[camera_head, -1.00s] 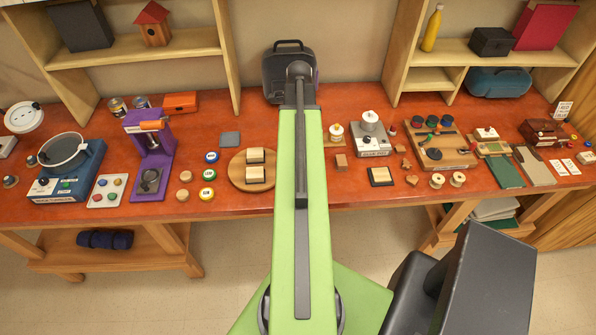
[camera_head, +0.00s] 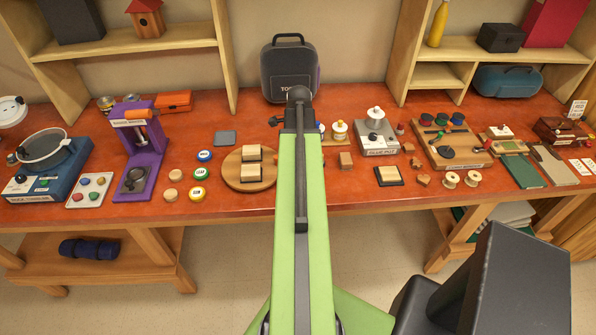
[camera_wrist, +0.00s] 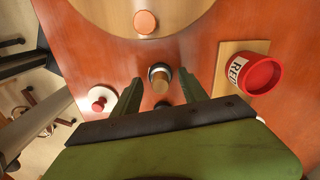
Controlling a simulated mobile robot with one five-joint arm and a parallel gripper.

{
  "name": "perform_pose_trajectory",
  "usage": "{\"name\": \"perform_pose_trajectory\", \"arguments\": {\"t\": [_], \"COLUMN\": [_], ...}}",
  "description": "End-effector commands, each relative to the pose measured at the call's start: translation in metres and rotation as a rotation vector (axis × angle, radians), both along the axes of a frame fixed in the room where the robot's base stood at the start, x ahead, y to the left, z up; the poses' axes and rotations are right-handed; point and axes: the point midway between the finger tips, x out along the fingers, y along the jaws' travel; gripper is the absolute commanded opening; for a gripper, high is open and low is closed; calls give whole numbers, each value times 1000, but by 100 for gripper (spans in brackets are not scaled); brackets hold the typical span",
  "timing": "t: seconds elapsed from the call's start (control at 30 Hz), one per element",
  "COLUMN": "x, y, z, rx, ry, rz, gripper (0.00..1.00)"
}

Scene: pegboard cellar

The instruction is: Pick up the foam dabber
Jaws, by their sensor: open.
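In the wrist view, a small upright piece with a round wooden handle and a dark and pale collar (camera_wrist: 160,77) stands on the red-brown bench. It looks like the foam dabber, though its foam end is not clear. My gripper (camera_wrist: 160,86) is open, its two green fingers apart on either side of this piece in the picture. The fingers do not visibly touch it. In the head view, my green arm covers the middle of the bench, and I cannot make out the dabber or my gripper there.
In the head view, a dark toolbox (camera_head: 289,72) stands behind my arm.

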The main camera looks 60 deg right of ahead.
Motion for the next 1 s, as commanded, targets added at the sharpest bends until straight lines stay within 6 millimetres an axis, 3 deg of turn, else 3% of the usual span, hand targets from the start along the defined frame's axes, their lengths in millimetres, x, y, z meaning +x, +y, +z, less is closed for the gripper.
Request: {"name": "perform_pose_trajectory", "arguments": {"t": [0.17, 0.53, 1.0], "x": [0, 0, -1], "y": [0, 0, 0], "z": [2, 2, 9], "rx": [0, 0, 0], "ry": [0, 0, 0], "rz": [0, -1, -1], "gripper": [49, 1, 0]}}
